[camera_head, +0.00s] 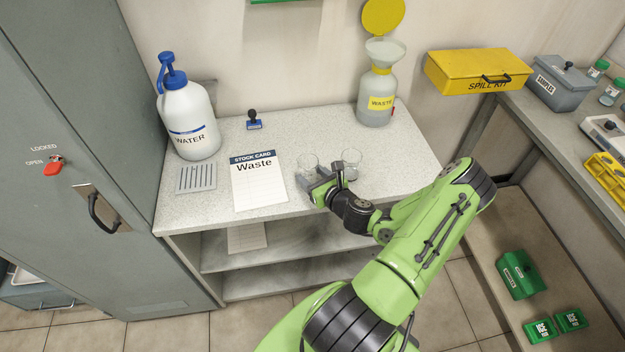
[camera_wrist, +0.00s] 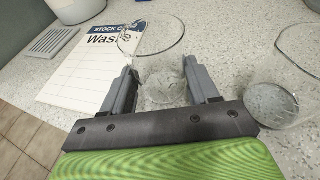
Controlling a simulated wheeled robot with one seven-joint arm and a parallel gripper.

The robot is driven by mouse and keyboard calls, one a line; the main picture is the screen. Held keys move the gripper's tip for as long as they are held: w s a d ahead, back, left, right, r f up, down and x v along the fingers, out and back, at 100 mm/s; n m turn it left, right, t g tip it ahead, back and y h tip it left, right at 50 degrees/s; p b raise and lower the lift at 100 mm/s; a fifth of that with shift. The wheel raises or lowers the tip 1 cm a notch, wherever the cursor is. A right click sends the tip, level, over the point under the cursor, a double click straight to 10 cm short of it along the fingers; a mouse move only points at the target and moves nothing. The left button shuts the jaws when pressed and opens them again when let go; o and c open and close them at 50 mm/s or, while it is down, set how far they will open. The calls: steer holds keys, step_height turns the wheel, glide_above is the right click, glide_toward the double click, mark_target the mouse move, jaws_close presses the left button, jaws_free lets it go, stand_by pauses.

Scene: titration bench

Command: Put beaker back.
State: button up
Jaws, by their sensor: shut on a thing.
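A clear glass beaker (camera_head: 307,163) is at the front of the bench, just right of the stock card. My gripper (camera_head: 322,184) is shut on it; in the wrist view the beaker (camera_wrist: 160,72) sits between the two fingers (camera_wrist: 162,92), its rim away from me. It looks near the bench top, but I cannot tell whether it touches. A second clear beaker (camera_head: 351,158) stands on the bench just right of my gripper. It also shows at the right in the wrist view (camera_wrist: 272,103).
The Waste stock card (camera_head: 258,182) lies left of the held beaker, with a grey slotted plate (camera_head: 196,178) beyond. A water bottle (camera_head: 190,122) stands back left, a waste bottle with funnel (camera_head: 377,98) back right, and a small stamp (camera_head: 253,121) at the back. The bench middle is clear.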

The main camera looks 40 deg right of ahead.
steer(key=shift+r, duration=0.1)
steer(key=o, duration=1.1)
